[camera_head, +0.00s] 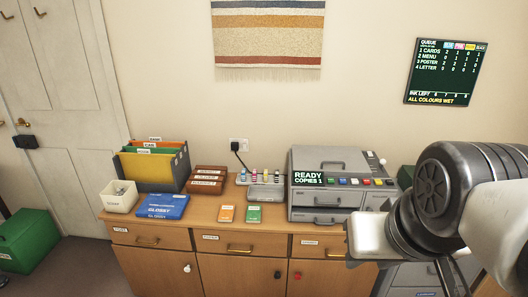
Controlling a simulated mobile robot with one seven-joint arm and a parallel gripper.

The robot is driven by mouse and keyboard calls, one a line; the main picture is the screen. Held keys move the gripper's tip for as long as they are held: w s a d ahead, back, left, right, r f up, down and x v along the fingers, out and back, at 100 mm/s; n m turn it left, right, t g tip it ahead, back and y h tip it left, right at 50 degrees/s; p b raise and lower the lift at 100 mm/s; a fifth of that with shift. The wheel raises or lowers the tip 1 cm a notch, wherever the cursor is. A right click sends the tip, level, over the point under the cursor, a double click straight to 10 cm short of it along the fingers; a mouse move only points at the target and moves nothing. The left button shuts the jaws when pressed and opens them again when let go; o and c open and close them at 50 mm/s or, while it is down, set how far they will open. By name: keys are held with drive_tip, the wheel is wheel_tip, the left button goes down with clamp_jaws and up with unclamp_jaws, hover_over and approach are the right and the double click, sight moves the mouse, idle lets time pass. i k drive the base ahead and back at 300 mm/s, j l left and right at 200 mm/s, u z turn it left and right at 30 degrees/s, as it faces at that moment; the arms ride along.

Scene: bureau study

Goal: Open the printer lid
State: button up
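The grey printer (328,197) stands on the right part of the wooden cabinet. Its lid (312,161), with a dark handle (333,165) on it, lies flat and looks closed. The printer's front has a screen (308,178) reading "READY COPIES 1" and a row of coloured buttons (348,182). A drawer or tray with a handle shows below. My arm's dark joint and white link fill the right side and cover the area to the right of the printer. My gripper cannot be made out in this view.
The wooden cabinet (245,264) holds a file holder (182,166), white bin (120,200), blue box (162,206), brown boxes (208,180), two small card packs and a tray of coloured bottles (265,192). A queue board (442,72) hangs on the wall. A green box (28,240) sits on the floor.

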sight(329, 156)
drive_tip(key=i+l, duration=0.15)
drive_tip(key=i, duration=0.3)
drive_tip(key=i+l, duration=0.15)
drive_tip(key=i, duration=0.3)
drive_tip(key=i+l, duration=0.15)
drive_tip(key=i, duration=0.3)
